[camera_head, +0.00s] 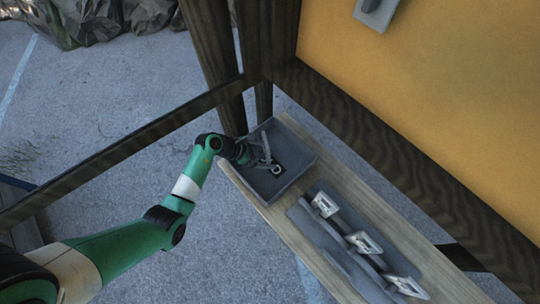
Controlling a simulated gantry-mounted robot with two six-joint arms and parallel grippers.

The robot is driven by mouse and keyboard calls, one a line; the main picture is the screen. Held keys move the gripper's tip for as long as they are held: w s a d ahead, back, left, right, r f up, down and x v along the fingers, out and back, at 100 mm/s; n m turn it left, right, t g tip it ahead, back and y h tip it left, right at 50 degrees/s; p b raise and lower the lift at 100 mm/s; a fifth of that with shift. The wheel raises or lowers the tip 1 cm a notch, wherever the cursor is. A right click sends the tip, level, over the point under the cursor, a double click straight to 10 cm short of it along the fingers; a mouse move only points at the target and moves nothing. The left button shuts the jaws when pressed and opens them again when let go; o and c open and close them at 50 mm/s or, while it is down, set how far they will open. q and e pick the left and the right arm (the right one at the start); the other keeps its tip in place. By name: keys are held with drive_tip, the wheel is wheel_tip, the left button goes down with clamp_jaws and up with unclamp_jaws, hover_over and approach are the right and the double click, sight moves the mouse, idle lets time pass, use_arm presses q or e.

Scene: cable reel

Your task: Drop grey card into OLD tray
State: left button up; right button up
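The open-topped grey tray (302,165) stands on the wooden plank shelf at its far end. My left gripper (268,161) reaches in from the left over the tray, its fingers above or inside it. A small dark patch with a pale ring (277,171) shows on the tray floor beside the fingertips. I cannot tell if this patch is a label or the card. No OLD lettering is readable. I cannot make out a separate grey card, and whether the fingers are open or shut is too small to tell. My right gripper is not in view.
A grey holder (318,236) with several pale metal-framed pieces (364,243) sits further along the wooden shelf (285,229). Dark wooden posts and a yellow panel (430,90) border the shelf. A grey fixture (376,12) is on the panel.

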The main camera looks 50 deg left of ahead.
use_arm(q)
drive_tip(key=p+v, duration=0.2)
drive_tip(key=v, duration=0.4)
drive_tip(key=shift+s+a+r+p, duration=0.1)
drive_tip(key=shift+s+r+p, duration=0.1)
drive_tip(key=shift+r+p, duration=0.15)
drive_tip(key=shift+s+a+r, duration=0.1)
drive_tip(key=shift+s+r, duration=0.05)
drive_tip(key=shift+s, duration=0.1)
